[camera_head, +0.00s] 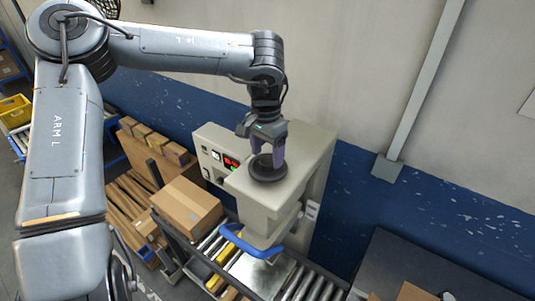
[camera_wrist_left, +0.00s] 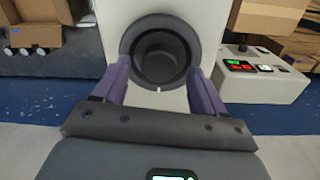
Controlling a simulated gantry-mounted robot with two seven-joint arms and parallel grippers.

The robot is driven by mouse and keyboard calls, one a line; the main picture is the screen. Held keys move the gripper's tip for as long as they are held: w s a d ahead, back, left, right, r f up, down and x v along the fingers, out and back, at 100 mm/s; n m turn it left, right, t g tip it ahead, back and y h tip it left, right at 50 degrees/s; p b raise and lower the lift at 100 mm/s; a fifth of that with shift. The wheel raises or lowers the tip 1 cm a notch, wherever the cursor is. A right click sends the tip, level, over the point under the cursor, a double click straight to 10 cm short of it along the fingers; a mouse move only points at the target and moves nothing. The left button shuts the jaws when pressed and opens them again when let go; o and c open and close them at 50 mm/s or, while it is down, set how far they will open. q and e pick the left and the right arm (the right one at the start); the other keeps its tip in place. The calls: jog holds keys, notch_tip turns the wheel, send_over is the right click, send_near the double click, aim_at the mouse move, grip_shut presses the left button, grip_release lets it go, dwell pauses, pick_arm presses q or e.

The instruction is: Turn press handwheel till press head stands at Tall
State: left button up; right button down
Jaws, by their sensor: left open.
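The press handwheel (camera_head: 268,174) is a black round wheel lying on top of the beige press (camera_head: 232,143). My left gripper (camera_head: 269,157) points down over the handwheel. In the left wrist view its purple fingers (camera_wrist_left: 161,66) are open, one on either side of the wheel; I cannot tell whether they touch it. The press head (camera_head: 258,234) hangs at the front of the press, above the rollers. I cannot read a Tall mark. My right gripper is out of view.
A blue curved bar (camera_head: 265,246) crosses in front of the press head. A roller conveyor (camera_head: 302,284) runs beneath. A cardboard box (camera_head: 187,207) stands left of the press. A panel with red digits (camera_head: 231,162) is on the press's side. The wall is close behind.

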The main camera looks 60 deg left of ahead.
pick_arm(q)
jog(key=shift+f, duration=0.85)
jog(key=c, duration=1.1)
jog(key=shift+o, duration=0.2)
